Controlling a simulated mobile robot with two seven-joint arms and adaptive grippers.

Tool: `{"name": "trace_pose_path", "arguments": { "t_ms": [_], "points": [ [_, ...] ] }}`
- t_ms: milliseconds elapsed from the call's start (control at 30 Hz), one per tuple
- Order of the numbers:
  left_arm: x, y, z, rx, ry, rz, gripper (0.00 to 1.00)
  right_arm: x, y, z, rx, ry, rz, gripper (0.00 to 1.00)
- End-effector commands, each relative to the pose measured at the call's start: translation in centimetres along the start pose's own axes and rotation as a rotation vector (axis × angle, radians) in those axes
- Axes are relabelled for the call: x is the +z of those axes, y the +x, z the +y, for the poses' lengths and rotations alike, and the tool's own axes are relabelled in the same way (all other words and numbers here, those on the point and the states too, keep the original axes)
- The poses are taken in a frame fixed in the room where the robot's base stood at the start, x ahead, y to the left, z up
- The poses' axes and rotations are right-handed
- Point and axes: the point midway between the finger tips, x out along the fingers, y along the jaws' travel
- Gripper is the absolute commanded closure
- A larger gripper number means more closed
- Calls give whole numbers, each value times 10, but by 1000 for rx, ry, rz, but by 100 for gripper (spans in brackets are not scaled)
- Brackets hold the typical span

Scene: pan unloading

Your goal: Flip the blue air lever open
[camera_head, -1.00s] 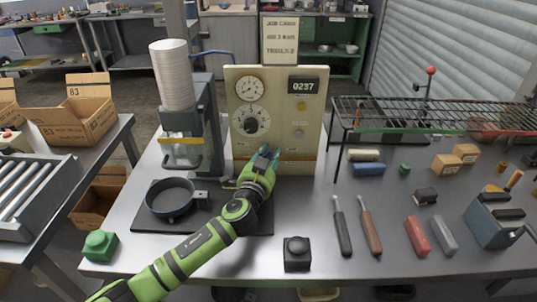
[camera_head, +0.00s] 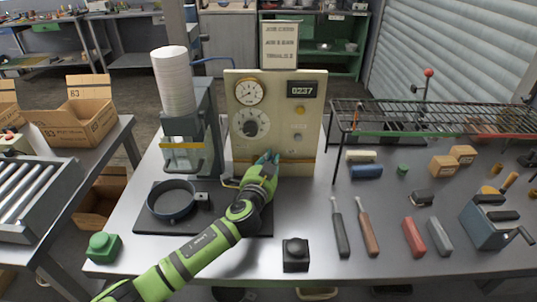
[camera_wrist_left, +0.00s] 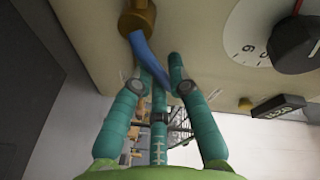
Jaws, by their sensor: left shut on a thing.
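The blue air lever (camera_wrist_left: 150,57) hangs from a brass valve (camera_wrist_left: 138,16) on the face of the cream control panel (camera_head: 304,143). In the left wrist view its lower part runs between my teal fingers. My left gripper (camera_head: 268,158) is at the lower middle of the panel in the head view, and its fingers also show in the wrist view (camera_wrist_left: 161,76). It is shut on the lever. In the head view the gripper hides the lever. My right gripper is in neither view.
A press with a tall white stack (camera_head: 173,78) stands left of the panel, with a round dark pan (camera_head: 171,211) in front of it. A black button box (camera_head: 296,264) sits near the front edge. Tools and a wire rack (camera_head: 405,117) lie to the right.

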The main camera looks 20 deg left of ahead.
Motion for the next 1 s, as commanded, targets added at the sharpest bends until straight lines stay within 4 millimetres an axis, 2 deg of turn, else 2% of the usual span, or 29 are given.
{"name": "trace_pose_path", "arguments": {
  "t_ms": [33, 400, 700, 1000],
  "points": [
    [-2, 0, -1, 9, 39, -10, 100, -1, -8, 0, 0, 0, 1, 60],
    [3, 2, 13, 65, 344, -71, 100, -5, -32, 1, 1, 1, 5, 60],
    [8, 3, 21, 95, 514, -105, 100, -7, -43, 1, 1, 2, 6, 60],
    [11, 3, 25, 107, 581, -118, 100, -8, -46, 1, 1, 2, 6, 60]
  ]
}}
